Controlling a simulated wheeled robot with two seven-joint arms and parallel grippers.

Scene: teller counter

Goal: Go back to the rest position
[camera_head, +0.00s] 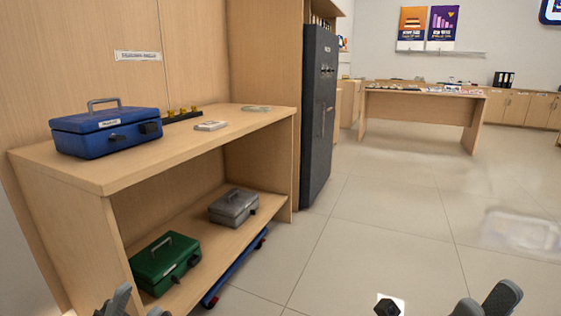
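My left gripper (138,306) shows at the bottom edge, left of centre, in front of the lower shelf. Only its fingertips are in view; they stand apart with nothing seen between them. My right gripper (485,302) shows at the bottom edge on the right, over the floor. Its fingertips are also apart, with nothing seen between them. The rest of both grippers is cut off by the picture's lower edge.
A wooden counter (100,176) at left bears a blue cash box (105,132). Its lower shelf holds green (165,262) and grey (234,207) cash boxes. A dark cabinet (318,115) stands beyond. A desk (415,106) stands further back. The tiled floor (390,215) at right is mostly clear.

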